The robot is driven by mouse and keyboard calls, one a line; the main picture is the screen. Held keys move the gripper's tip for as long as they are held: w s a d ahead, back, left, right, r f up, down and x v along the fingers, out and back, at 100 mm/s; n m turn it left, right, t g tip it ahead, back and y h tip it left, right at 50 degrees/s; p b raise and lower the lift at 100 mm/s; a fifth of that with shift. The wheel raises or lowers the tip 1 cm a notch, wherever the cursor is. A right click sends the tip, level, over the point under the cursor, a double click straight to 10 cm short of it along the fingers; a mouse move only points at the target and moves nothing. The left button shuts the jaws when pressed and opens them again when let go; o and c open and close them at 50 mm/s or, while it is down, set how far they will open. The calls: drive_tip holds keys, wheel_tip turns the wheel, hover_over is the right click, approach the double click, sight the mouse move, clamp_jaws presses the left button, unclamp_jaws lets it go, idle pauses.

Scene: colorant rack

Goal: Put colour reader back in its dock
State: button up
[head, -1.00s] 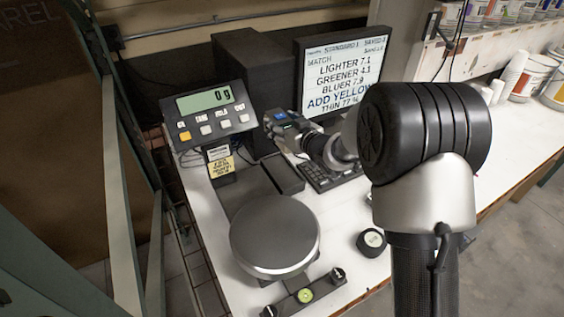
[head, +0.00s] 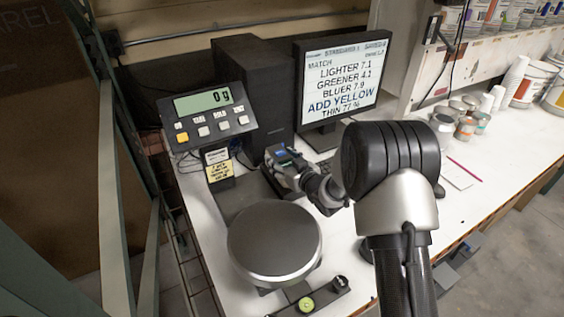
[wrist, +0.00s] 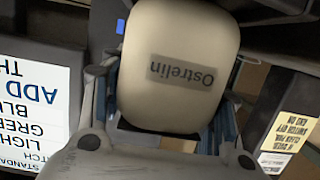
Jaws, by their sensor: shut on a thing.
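The colour reader shows a small lit blue screen on top (head: 283,154) in the head view. In the wrist view its pale cream body (wrist: 175,45) carries an upside-down label, "Ostrelin". My gripper (head: 291,169) is shut on it, with a finger on either side in the wrist view (wrist: 165,105). A dark flat base (head: 268,182), which looks like the dock, lies under and beside the reader, left of the monitor. The reader and my gripper hide most of it. I cannot tell whether the reader touches it.
A round scale plate (head: 275,241) stands in front, with the scale display (head: 208,115) reading 0 g behind left. The monitor (head: 342,85) and a black tower (head: 255,85) stand close behind. Cans (head: 466,127) stand at right.

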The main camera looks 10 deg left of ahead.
drive_tip(key=shift+r, duration=0.1)
drive_tip(key=o, duration=1.3)
drive_tip(key=shift+f, duration=0.25)
drive_tip(key=o, duration=0.5)
drive_tip(key=shift+r, duration=0.1)
drive_tip(key=shift+r, duration=0.2)
drive_tip(key=p+v, duration=0.1)
drive_tip(key=v, duration=1.1)
drive_tip(key=shift+p, duration=0.4)
